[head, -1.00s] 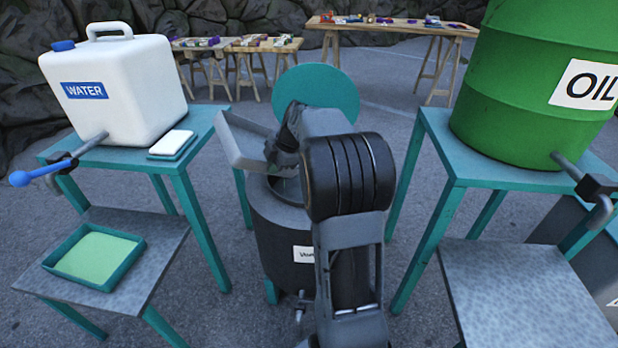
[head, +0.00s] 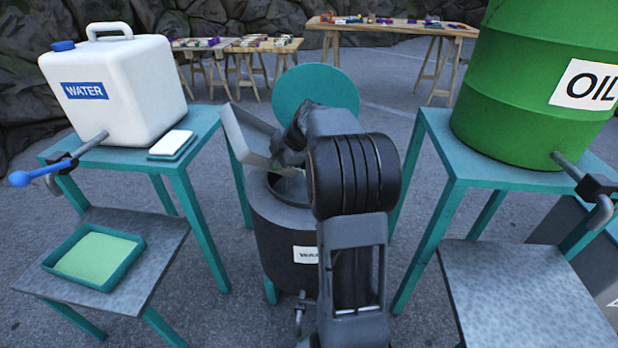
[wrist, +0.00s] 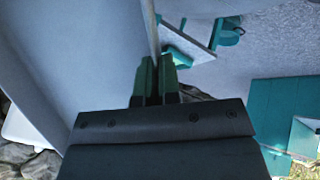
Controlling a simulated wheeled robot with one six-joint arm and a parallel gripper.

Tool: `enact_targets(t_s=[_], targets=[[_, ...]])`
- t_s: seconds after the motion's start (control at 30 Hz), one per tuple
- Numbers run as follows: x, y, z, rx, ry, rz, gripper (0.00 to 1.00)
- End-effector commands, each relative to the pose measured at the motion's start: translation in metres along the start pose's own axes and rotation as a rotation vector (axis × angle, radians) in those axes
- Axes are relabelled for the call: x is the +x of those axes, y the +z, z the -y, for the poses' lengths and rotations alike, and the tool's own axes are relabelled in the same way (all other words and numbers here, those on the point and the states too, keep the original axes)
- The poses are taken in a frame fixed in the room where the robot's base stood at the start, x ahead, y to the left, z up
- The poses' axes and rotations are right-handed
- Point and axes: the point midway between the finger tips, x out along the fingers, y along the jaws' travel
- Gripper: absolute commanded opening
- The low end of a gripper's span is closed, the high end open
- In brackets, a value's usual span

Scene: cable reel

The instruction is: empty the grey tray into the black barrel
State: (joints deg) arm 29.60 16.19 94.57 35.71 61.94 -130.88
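The grey tray (head: 246,138) is held tilted steeply over the black barrel (head: 275,225), its low end at the barrel's open mouth. In the wrist view my gripper (wrist: 157,72) has its green fingers shut on the rim of the grey tray (wrist: 85,50). The tray's broad face fills the left of that view. In the head view my arm hides the fingers and part of the barrel's mouth. I cannot see whether anything is left in the tray. Something grey shows inside the barrel's mouth, but I cannot tell what.
A teal round lid (head: 316,92) stands up behind the barrel. A teal table with a white water jug (head: 120,85) is on the left, with a green-filled tray (head: 98,254) on the lower shelf. A green oil drum (head: 530,90) stands on the right table.

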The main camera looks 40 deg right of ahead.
Motion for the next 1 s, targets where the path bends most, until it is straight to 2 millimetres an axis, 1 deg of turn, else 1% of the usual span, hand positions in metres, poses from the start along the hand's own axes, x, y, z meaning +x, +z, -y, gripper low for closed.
enact_targets(t_s=[1.0], targets=[[-0.012,0.006,0.0,0.022,0.055,-0.095,0.0]])
